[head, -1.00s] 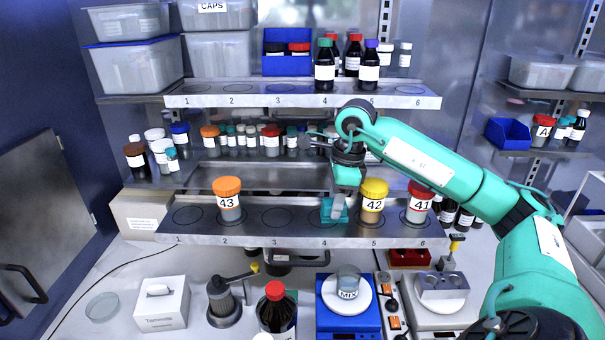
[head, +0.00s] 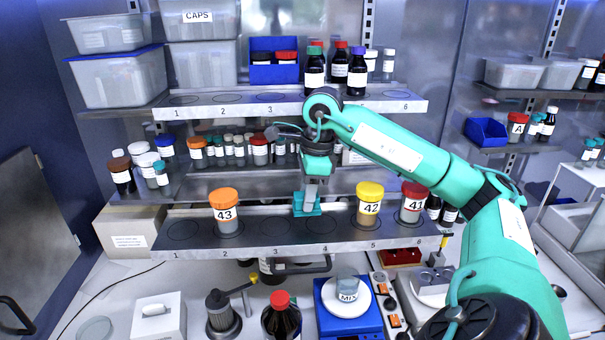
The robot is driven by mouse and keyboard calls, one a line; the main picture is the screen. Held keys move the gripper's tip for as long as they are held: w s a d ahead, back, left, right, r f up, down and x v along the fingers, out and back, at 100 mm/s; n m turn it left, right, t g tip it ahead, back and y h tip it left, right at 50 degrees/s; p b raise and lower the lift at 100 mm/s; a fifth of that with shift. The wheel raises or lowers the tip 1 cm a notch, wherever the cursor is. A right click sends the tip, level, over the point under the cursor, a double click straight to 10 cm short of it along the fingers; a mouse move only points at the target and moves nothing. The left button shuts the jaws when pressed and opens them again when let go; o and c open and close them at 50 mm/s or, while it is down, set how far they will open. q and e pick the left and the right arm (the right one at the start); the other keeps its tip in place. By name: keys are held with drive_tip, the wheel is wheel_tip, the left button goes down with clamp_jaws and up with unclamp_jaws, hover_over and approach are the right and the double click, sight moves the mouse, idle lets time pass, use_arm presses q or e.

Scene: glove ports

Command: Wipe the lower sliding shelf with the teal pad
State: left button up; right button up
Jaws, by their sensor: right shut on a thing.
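The lower sliding shelf (head: 180,248) is a metal shelf with ringed places numbered 1 to 6. My right gripper (head: 311,192) points down over it and is shut on the teal pad (head: 307,207). The pad is at the back of the shelf around place 4; I cannot tell whether it touches the surface. Jar 43 (head: 224,213) with an orange lid stands at place 2. Jar 42 (head: 368,207) with a yellow lid stands at place 5, right of the pad. Jar 41 (head: 412,205) with a red lid stands at place 6. My left gripper is not in view.
Small vials (head: 240,150) stand behind the lower shelf. A blue scale (head: 345,318) with a MIX beaker (head: 347,288) and a red-capped bottle (head: 281,318) stand below. Places 1 and 3 are clear.

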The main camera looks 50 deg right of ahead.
drive_tip(key=shift+r, duration=0.6)
drive_tip(key=shift+w+a+r+p, duration=0.15)
drive_tip(key=shift+r+p, duration=0.4)
drive_tip(key=shift+r, duration=0.25)
drive_tip(key=shift+r+p, duration=0.35)
drive_tip(key=shift+r, duration=0.4)
